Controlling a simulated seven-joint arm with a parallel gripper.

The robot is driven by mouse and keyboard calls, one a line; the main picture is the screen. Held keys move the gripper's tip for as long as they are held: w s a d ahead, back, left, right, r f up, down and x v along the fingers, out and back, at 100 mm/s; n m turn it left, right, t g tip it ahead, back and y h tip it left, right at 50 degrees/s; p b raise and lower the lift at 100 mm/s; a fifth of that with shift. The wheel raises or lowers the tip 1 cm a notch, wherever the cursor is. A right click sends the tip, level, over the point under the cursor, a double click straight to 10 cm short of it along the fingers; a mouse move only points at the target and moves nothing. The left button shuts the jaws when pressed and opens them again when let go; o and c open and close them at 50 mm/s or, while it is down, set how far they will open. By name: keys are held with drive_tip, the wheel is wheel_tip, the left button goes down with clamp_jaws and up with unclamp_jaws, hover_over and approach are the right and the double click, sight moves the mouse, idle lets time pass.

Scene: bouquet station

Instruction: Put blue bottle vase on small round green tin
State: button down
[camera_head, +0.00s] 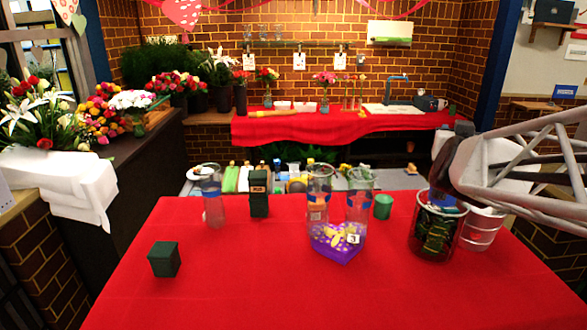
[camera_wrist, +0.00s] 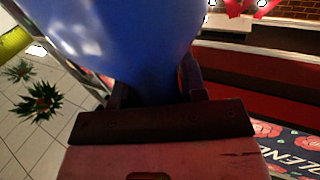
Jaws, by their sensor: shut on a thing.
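My gripper (camera_wrist: 155,95) is shut on the blue bottle vase (camera_wrist: 120,40), which fills the upper middle of the wrist view between the fingers. In the head view a bit of the blue vase (camera_head: 441,197) shows below my gripper (camera_head: 447,182), at the mouth of a dark-filled glass jar; the rest is hidden. I cannot tell whether it is inside, above or behind the jar.
Clear vases (camera_head: 319,190) and a purple heart-shaped box (camera_head: 336,246) are mid-table. A tall green box (camera_head: 259,194) and green cube (camera_head: 164,260) are left. The front table is clear.

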drive_tip(key=shift+w+a+f+n+t+y, duration=0.35)
drive_tip(key=shift+w+a+n+y, duration=1.25)
drive_tip(key=shift+w, duration=1.65)
drive_tip(key=shift+w+a+f+n+t+y, duration=0.15)
drive_tip(key=shift+w+a+n+t+y, duration=0.55)
drive_tip(key=shift+w+y, duration=2.05)
wheel_tip(320, 180, down, 11)
drive_tip(key=h, duration=0.1)
drive_tip(key=shift+w+a+r, duration=0.15)
drive_tip(key=shift+w+a, duration=0.15)
drive_tip(key=shift+w, duration=0.15)
drive_tip(key=shift+g, duration=0.25)
drive_tip(key=w+d+f, duration=0.1)
drive_tip(key=w+d, duration=0.2)
drive_tip(key=w, duration=1.2)
drive_tip(key=shift+f, duration=0.15)
